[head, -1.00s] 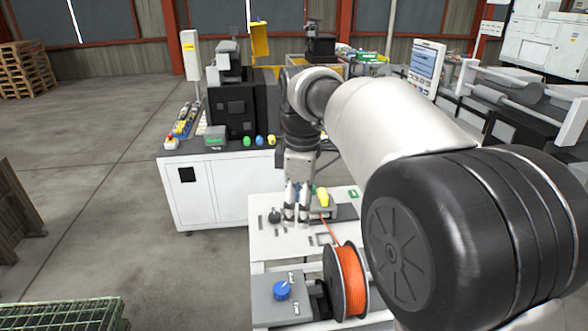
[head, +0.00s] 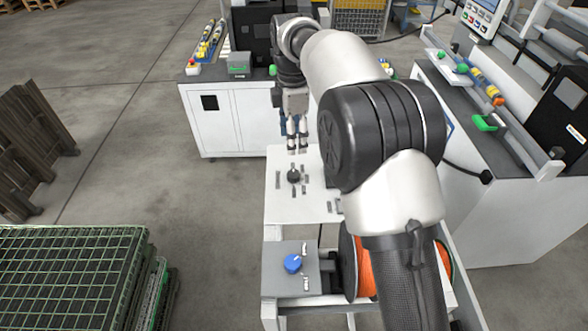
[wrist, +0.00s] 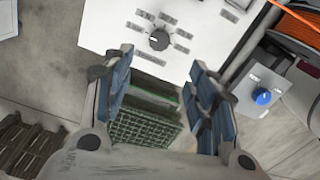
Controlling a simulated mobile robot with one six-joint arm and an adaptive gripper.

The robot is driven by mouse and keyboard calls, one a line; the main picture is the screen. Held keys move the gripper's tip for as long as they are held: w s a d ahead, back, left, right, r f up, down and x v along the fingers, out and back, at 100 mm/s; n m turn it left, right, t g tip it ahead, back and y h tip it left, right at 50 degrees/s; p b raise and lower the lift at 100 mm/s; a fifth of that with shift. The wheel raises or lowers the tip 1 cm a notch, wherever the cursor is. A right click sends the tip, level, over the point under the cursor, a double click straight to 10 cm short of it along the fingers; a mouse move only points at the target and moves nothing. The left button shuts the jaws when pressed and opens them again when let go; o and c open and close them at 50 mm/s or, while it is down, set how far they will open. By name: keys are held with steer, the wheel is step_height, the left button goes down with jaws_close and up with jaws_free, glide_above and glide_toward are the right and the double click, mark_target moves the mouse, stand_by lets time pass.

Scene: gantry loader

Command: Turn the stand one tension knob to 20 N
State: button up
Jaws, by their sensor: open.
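A black knob (head: 293,176) sits on a white panel (head: 285,208) with several small labels around it. In the wrist view the black knob (wrist: 158,41) has a pale mark toward its left side; the label text is too small to read. A blue knob (head: 292,264) sits on a grey box (head: 270,282) beside the orange spool, with two labels at its right; it also shows in the wrist view (wrist: 262,97). Which knob is the stand one tension knob I cannot tell. My gripper (head: 298,150) is open and empty, apart from both knobs, with the black knob nearer.
An orange spool (head: 364,272) stands right of the grey box, partly behind my arm. A white cabinet (head: 237,125) stands behind the panel. Green wire crates (head: 70,270) stand at the lower left. A machine bench (head: 430,180) stands at right.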

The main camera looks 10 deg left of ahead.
mark_target(294, 173)
step_height(294, 173, down, 14)
steer(key=shift+w+r, duration=0.1)
steer(key=shift+r, duration=0.15)
steer(key=shift+c, duration=0.3)
steer(key=c, duration=1)
